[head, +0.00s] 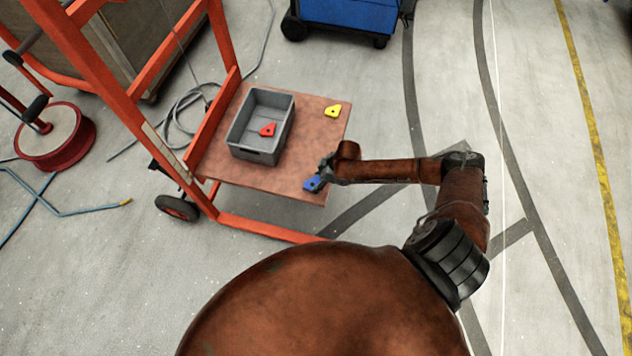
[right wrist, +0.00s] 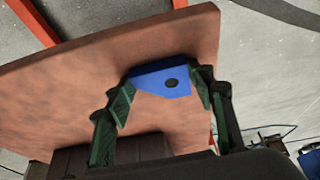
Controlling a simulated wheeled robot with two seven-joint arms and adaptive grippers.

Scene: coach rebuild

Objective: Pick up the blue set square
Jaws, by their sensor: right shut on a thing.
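The blue set square (head: 312,184) is at the near right corner of the brown board (head: 233,168). My right gripper (head: 318,181) is at that corner, shut on the blue set square. In the right wrist view, the blue set square (right wrist: 162,78) sits between the two green-black fingers of the gripper (right wrist: 160,95), with a dark round hole showing. The brown board (right wrist: 60,95) is behind it; I cannot tell whether the piece touches the board. My left gripper is not in view.
A grey crate (head: 258,158) on the board holds a red piece (head: 267,130). A yellow piece (head: 333,111) lies at the board's far right corner. An orange frame (head: 222,45) stands along the board's left side. The floor to the right is open.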

